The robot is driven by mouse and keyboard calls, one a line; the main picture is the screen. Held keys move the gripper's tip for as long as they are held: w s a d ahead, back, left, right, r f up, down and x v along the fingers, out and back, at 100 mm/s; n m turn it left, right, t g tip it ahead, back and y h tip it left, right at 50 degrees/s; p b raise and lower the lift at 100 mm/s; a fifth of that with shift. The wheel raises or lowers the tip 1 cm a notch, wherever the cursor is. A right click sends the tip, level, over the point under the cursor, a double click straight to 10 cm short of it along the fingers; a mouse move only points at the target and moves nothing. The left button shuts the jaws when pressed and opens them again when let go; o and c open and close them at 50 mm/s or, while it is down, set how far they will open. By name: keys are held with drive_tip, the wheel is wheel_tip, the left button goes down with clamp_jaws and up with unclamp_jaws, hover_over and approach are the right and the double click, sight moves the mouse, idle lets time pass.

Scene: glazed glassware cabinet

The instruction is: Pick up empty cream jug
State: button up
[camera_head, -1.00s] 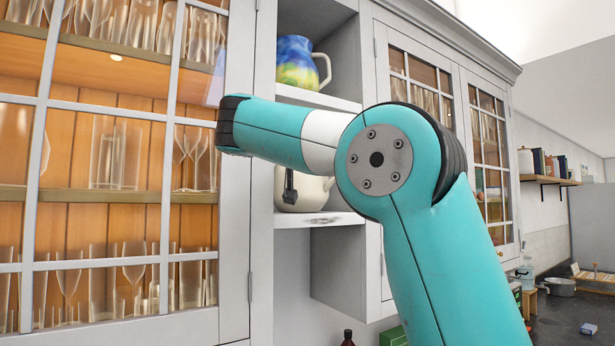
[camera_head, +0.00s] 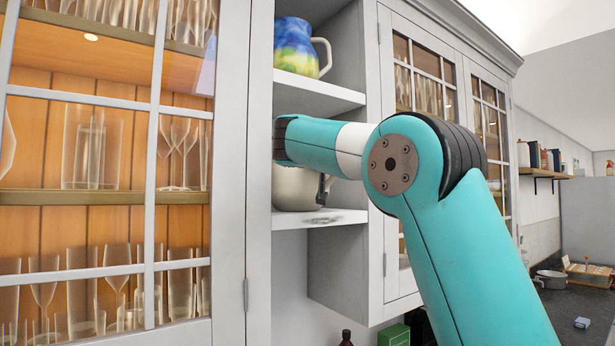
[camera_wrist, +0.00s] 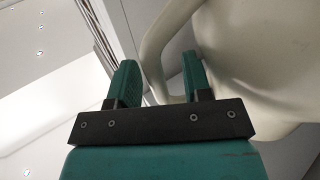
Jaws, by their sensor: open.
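The cream jug (camera_head: 292,190) stands on the lower open shelf in the head view, its upper part hidden behind my arm. In the wrist view its pale body (camera_wrist: 250,55) fills the right side, with its curved handle (camera_wrist: 152,45) on the left. My gripper (camera_wrist: 159,62) is open in the wrist view. The handle passes between its two green fingers, and the right finger is close to the jug body. I cannot tell whether either finger touches the jug. The jug's inside is not visible.
A blue, yellow and green jug (camera_head: 296,50) stands on the shelf above. Glazed doors with glassware (camera_head: 90,150) flank the open shelves on the left, and another glazed pair (camera_head: 425,75) on the right. The cabinet's side walls and the upper shelf (camera_head: 315,93) bound the niche closely.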

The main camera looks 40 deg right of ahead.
drive_tip(key=shift+s, duration=0.1)
clamp_jaws()
idle(1.2)
drive_tip(key=shift+r, duration=0.2)
